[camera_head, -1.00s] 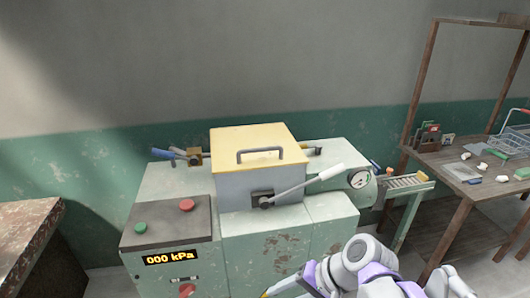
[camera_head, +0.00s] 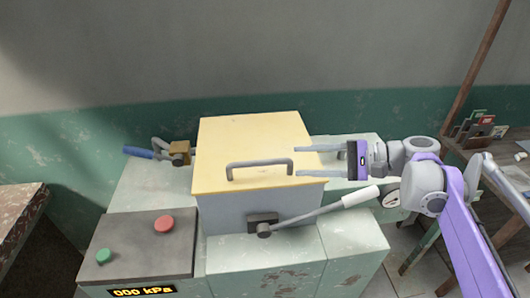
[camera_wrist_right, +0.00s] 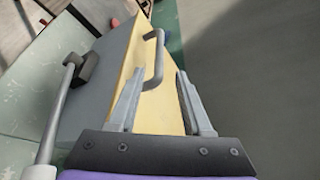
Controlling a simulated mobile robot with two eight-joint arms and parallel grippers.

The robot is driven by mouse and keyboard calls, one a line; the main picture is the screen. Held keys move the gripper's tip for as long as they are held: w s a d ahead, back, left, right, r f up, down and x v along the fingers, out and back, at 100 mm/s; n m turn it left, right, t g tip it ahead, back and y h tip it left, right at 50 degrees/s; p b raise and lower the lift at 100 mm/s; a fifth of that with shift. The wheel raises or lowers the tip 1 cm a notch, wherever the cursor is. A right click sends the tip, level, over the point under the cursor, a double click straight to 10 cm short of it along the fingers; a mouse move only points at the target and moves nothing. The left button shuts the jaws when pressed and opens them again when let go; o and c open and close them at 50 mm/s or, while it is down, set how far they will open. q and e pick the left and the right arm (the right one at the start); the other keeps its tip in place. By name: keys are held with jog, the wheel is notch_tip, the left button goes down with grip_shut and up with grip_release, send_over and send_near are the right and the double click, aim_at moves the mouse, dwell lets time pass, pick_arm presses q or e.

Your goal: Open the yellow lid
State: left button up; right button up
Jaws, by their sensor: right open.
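The yellow lid (camera_head: 245,140) lies closed on top of a grey box on the green machine. Its grey bar handle (camera_head: 260,165) runs along the near side of the lid. My right gripper (camera_head: 305,158) is open and empty, its fingers pointing left at the lid's right edge. In the right wrist view the lid (camera_wrist_right: 150,108) lies beyond and between the open fingers (camera_wrist_right: 155,85), and the handle (camera_wrist_right: 155,60) is ahead of them, not held. My left gripper is not in view.
A lever with a white grip (camera_head: 360,196) is on the box front, just below my right gripper. A blue-handled clamp (camera_head: 140,152) is left of the lid. Red (camera_head: 164,223) and green (camera_head: 103,256) buttons sit on the front left panel. A cluttered wooden table stands at right.

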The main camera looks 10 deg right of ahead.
aim_at(270, 163)
jog(key=x, duration=1)
jog(key=shift+s+a, duration=0.2)
jog(key=shift+a, duration=0.1)
grip_shut()
dwell(1.0)
